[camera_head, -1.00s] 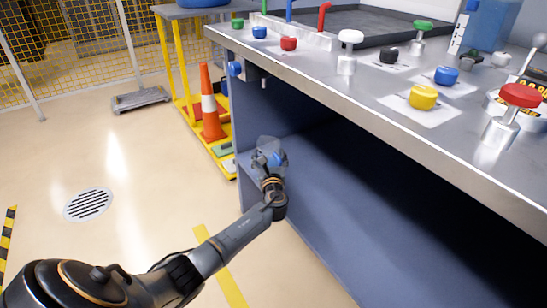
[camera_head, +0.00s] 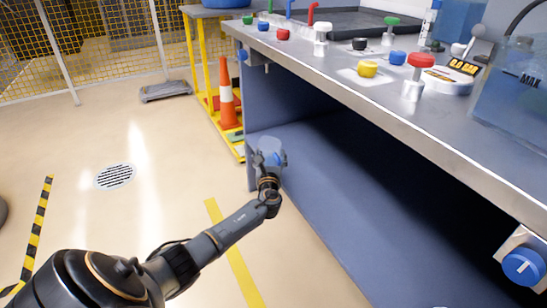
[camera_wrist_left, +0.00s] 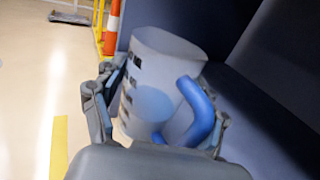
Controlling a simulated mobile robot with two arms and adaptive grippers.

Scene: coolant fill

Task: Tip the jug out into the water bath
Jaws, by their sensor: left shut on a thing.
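A translucent jug (camera_head: 271,147) with a blue handle is in my left gripper (camera_head: 267,160). In the left wrist view the jug (camera_wrist_left: 150,85) is between the two fingers, slightly tilted, with dark marks on its side; its contents are unclear. In the head view the gripper and jug are below the worktop level, in front of the open blue cabinet space. A translucent blue tank (camera_head: 515,100) marked MAX stands on the worktop at the right; I cannot tell if it is the water bath. My right gripper does not show.
The steel worktop (camera_head: 330,72) carries several coloured valves, a gauge (camera_head: 448,78) and a dark basin (camera_head: 350,20) at the back. A blue knob (camera_head: 523,266) sticks out at the lower right. A yellow cart with an orange cone (camera_head: 227,100) stands behind.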

